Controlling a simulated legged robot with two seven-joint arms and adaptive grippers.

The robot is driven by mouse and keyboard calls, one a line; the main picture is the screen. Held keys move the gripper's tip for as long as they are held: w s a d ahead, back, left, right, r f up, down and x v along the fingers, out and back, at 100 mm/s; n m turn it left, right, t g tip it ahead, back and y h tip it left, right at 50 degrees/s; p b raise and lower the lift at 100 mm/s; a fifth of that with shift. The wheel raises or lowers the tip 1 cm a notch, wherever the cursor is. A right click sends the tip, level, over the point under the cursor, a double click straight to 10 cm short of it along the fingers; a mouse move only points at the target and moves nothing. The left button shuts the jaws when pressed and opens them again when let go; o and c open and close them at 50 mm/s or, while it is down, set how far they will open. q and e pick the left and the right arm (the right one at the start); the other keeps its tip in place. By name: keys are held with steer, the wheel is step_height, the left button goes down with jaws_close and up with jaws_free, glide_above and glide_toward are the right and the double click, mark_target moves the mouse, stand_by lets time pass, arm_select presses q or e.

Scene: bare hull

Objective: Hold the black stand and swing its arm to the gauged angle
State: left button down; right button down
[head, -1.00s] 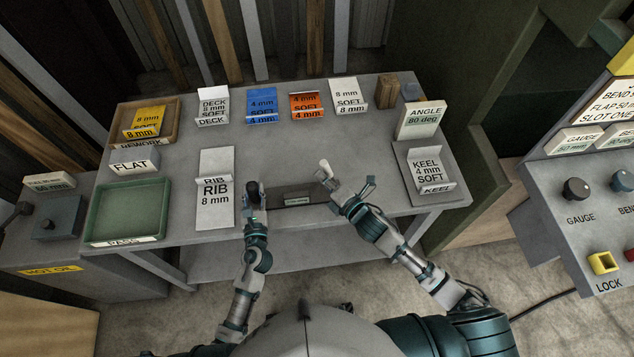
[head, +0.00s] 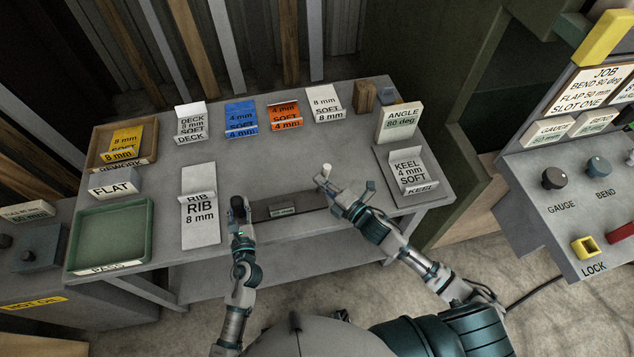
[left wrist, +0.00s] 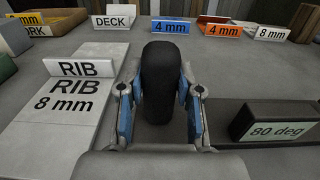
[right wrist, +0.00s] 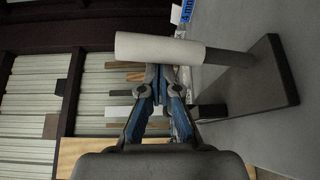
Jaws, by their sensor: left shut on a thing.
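The black stand's rounded upright (left wrist: 165,75) fills the space between my left fingers, touching both; it also shows in the head view (head: 238,205). My left gripper (left wrist: 161,100) is shut on it. A dark slab (head: 300,200) with an "80 deg" label lies just right of it, and the label faces the left wrist camera (left wrist: 270,120). A white cylindrical grip (right wrist: 160,48) on a dark rod (right wrist: 230,58) runs to a dark plate (right wrist: 268,75). My right gripper (right wrist: 164,82) has its fingertips at this grip; whether they close on it is unclear.
A RIB 8 mm piece (head: 199,230) lies left of the stand. Several labelled pieces line the back of the bench. An ANGLE card (head: 398,122) and a KEEL piece (head: 408,165) stand right, a green tray (head: 110,235) left. A control panel (head: 575,215) is far right.

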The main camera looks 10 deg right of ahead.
arm_select(q)
steer(key=shift+f, duration=0.1)
steer(key=shift+s, duration=0.1)
arm_select(e)
steer(key=s+d, duration=0.1)
steer(key=s, duration=0.8)
steer(key=shift+s+d+f, duration=0.15)
steer(key=shift+s, duration=0.05)
stand_by(1.0)
arm_select(q)
steer(key=c, duration=0.7)
jaws_free()
